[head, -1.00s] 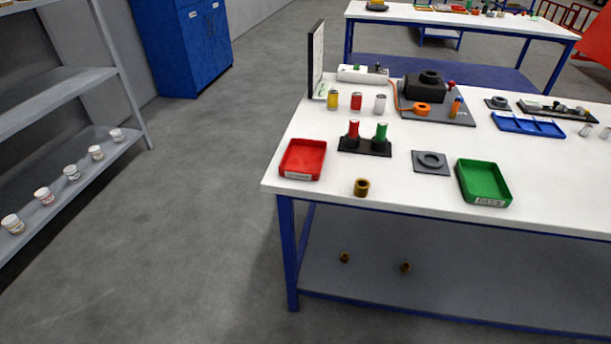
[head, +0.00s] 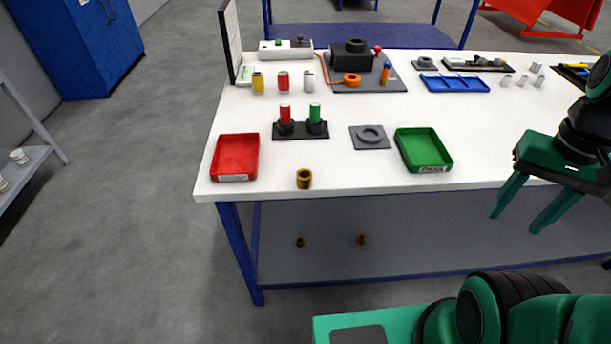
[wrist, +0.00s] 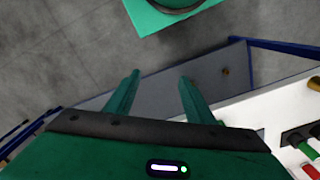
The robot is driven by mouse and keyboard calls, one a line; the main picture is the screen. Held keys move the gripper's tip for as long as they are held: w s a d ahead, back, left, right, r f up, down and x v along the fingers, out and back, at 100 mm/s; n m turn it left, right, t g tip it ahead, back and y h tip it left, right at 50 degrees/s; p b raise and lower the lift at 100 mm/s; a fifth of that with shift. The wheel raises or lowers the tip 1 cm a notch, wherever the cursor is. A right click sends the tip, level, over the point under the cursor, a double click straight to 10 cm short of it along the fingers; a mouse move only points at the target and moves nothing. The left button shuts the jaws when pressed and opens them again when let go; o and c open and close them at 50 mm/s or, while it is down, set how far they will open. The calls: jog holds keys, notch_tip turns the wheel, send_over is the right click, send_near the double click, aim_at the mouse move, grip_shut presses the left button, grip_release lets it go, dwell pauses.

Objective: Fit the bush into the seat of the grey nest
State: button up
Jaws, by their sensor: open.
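The bush (head: 304,179), a short brass-brown hollow cylinder, stands upright near the table's front edge, right of the red tray. The grey nest (head: 355,145) is a flat square plate with a raised round seat, lying behind and right of the bush, left of the green tray. The seat looks empty. My gripper (head: 514,221) is at the right of the head view, in front of the table, fingers apart and pointing down, empty and well away from the bush. Its two parted fingers also show in the wrist view (wrist: 160,77).
A red tray (head: 214,160) and a green tray (head: 449,161) lie near the front edge. A black stand (head: 300,132) holds red and green pegs. Two similar brass pieces (head: 300,242) (head: 361,239) lie on the lower shelf (head: 420,240). A second grey plate (head: 415,66) is farther back.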

jog(key=w+a+r+m, duration=0.3)
jog(key=w+a, duration=0.2)
jog(key=w, duration=0.4)
jog(key=m, duration=0.9)
send_over(304, 170)
jog(key=shift+s+f, duration=0.2)
jog(key=shift+f, duration=1.45)
jog(key=shift+s+f, duration=0.15)
jog(key=shift+f, duration=1.55)
jog(key=shift+s+f, duration=0.2)
jog(key=shift+f, duration=1.45)
jog(key=c, duration=1.2)
